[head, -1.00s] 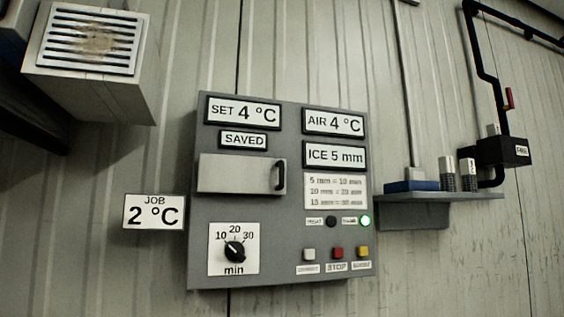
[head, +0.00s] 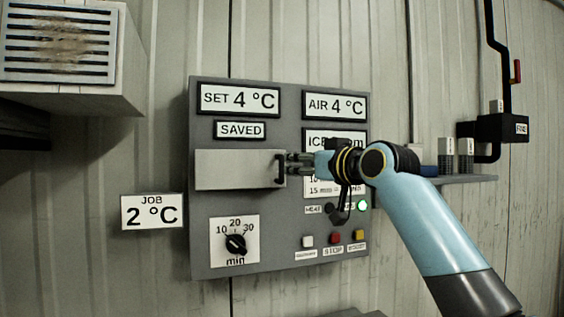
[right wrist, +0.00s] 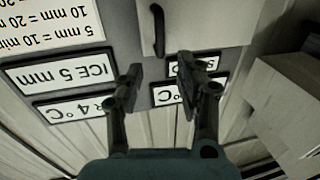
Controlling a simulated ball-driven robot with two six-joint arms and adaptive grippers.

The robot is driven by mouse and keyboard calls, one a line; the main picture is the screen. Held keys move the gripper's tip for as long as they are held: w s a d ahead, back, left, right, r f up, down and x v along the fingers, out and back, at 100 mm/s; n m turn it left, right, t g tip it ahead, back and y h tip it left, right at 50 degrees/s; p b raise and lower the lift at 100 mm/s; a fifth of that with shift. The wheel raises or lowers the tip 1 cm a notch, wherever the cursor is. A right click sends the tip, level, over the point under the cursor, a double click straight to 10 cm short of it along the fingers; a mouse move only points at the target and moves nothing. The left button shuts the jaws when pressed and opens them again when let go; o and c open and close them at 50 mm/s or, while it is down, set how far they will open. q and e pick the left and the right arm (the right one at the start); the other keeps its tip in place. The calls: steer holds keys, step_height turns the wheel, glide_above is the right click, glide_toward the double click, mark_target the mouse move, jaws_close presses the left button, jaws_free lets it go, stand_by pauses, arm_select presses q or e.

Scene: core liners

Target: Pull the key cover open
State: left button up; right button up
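The key cover (head: 232,170) is a pale grey rectangular flap on the left of the grey control panel, and it looks closed. Its black upright handle (head: 279,170) is at the cover's right edge. My right gripper (head: 292,163) comes in from the right, with its fingertips beside the handle. In the right wrist view my right gripper (right wrist: 159,75) is open, its two fingers apart and nothing between them. There the handle (right wrist: 158,30) lies just beyond the fingertips, in line with the gap, beside the cover (right wrist: 212,18). My left gripper is not in view.
The panel carries a SET display (head: 239,99), a timer dial (head: 235,243) and a red STOP button (head: 335,238). My right arm hides part of the ICE display. A vented box (head: 60,45) hangs at upper left. A shelf (head: 455,180) stands to the right.

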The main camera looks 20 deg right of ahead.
mark_target(283, 163)
steer(key=p+x, duration=0.1)
steer(key=x, duration=0.7)
steer(key=shift+w+a+f, duration=0.1)
steer(key=shift+w, duration=0.15)
jaws_close()
stand_by(0.3)
